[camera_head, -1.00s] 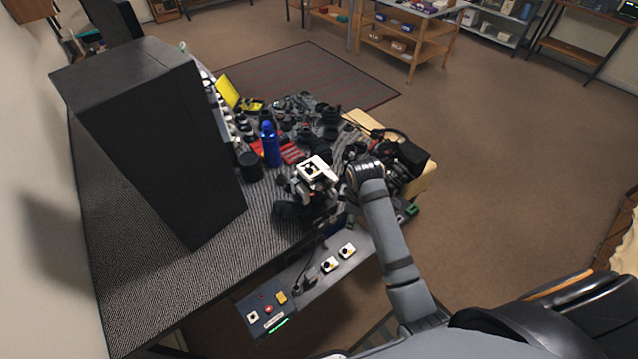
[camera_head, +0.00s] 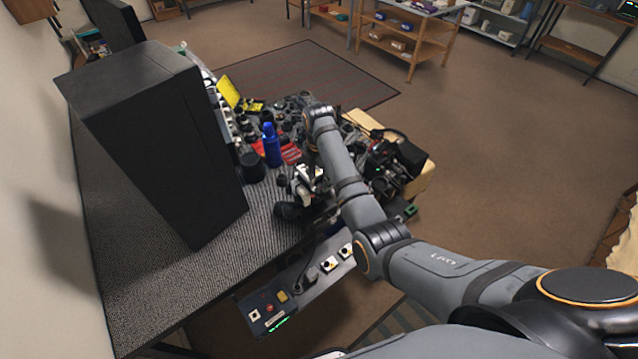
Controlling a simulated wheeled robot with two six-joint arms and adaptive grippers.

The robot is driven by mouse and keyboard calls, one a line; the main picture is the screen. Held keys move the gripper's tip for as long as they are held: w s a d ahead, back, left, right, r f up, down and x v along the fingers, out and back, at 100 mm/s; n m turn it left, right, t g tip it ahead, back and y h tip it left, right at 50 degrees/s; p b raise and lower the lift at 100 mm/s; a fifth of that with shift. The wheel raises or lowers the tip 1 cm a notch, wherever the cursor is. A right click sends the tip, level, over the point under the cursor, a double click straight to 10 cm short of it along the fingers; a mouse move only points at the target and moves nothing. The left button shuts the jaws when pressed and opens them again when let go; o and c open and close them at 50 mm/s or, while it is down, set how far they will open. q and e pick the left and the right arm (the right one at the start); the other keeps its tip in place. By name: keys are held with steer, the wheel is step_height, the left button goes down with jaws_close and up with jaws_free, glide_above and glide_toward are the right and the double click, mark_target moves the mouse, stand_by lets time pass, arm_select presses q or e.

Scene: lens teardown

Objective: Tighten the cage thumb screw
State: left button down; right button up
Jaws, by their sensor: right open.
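A small device with a white top (camera_head: 307,178) stands near the front of the workbench, partly covered by my right arm. The cage thumb screw is too small to make out. My right arm reaches in from the lower right, its wrist raised beyond the device. My right gripper (camera_head: 311,150) hangs below the wrist, close to the device's far side. It is small and partly hidden, but open, with nothing seen in it. I cannot tell whether it touches the device. My left gripper is out of view.
A tall black box (camera_head: 150,150) stands on the left of the workbench (camera_head: 185,285). A blue bottle (camera_head: 271,146) and dark cylinder (camera_head: 250,167) stand left of my gripper. Small parts crowd the back. A control panel (camera_head: 268,312) is at the front edge.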

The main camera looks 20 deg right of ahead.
mark_target(319, 190)
steer(key=shift+f+p, duration=0.3)
steer(key=shift+f, duration=1.8)
steer(key=shift+c, duration=0.2)
jaws_close()
